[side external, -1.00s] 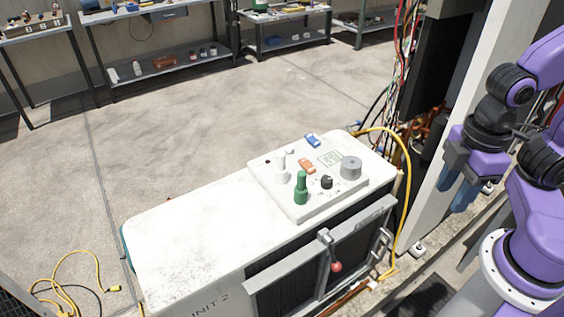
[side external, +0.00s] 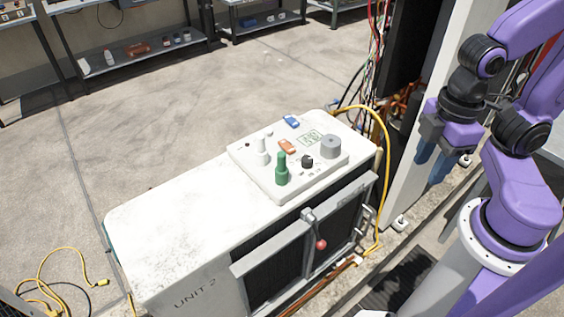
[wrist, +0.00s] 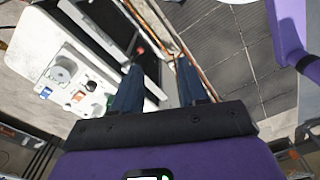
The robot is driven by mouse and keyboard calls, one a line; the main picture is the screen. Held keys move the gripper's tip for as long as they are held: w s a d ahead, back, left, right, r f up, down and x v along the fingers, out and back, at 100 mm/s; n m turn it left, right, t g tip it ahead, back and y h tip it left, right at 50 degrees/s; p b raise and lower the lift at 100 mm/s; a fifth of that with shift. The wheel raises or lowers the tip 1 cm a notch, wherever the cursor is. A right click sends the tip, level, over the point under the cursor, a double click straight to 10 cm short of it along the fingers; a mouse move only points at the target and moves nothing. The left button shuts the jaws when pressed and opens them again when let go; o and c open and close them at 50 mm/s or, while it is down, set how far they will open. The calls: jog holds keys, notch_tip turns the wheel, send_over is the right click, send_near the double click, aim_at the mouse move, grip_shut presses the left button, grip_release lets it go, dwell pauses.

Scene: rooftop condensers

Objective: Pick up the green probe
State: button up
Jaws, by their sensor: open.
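The green probe (side external: 282,171) stands upright on a white panel (side external: 247,161) on top of the white condenser unit (side external: 165,222), near the panel's front edge. A white probe-shaped piece (side external: 262,151) stands just behind it. My gripper (side external: 431,160) is to the right of the unit, apart from the probe, with its blue fingers pointing down. In the wrist view my gripper (wrist: 159,64) shows its two fingers spread with nothing between them. The panel is at left there; the probe is not clearly seen, perhaps partly hidden by the left finger.
On the panel are a grey cylinder (side external: 331,146), a black knob (side external: 307,161), an orange piece (side external: 287,146) and a blue piece (side external: 291,122). A yellow cable (side external: 386,137) loops at the unit's right end. A red-knobbed lever (side external: 320,244) is on the front.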

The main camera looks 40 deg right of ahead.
dwell(0.3)
jog(key=shift+o, duration=1.2)
jog(key=n, duration=0.5)
send_over(282, 154)
notch_tip(282, 154, down, 16)
jog(key=shift+w+f, duration=0.1)
jog(key=shift+f, duration=0.1)
grip_shut()
